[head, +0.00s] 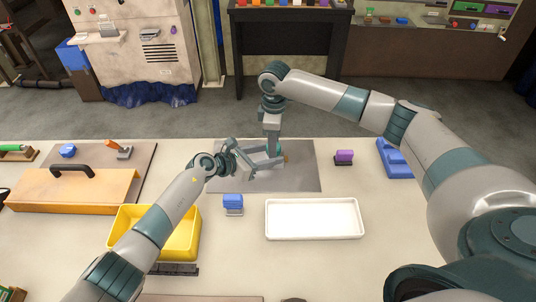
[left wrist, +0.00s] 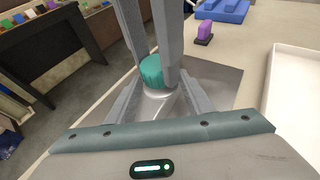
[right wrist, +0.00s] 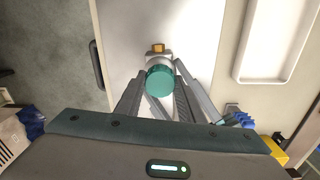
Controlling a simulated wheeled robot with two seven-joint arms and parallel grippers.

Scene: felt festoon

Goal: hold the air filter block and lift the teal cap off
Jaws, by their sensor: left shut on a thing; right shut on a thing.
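The air filter block (left wrist: 160,104) is a pale grey body with a brass fitting (right wrist: 157,48), over the grey mat. The round teal cap (left wrist: 151,71) is at its top; I cannot tell whether any gap lies between them. The cap also shows in the right wrist view (right wrist: 160,81). My left gripper (head: 262,162) comes in from the left and is shut on the block. My right gripper (head: 274,151) points down from above and is shut on the cap. The grippers hide most of the block in the head view.
A grey mat (head: 300,182) lies beneath. A white tray (head: 314,234) and a blue block-like item (head: 233,201) stand in front of it. A yellow bin (head: 126,222) is at the left front. A purple item (head: 344,156) and a blue holder (head: 394,160) stand to the right.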

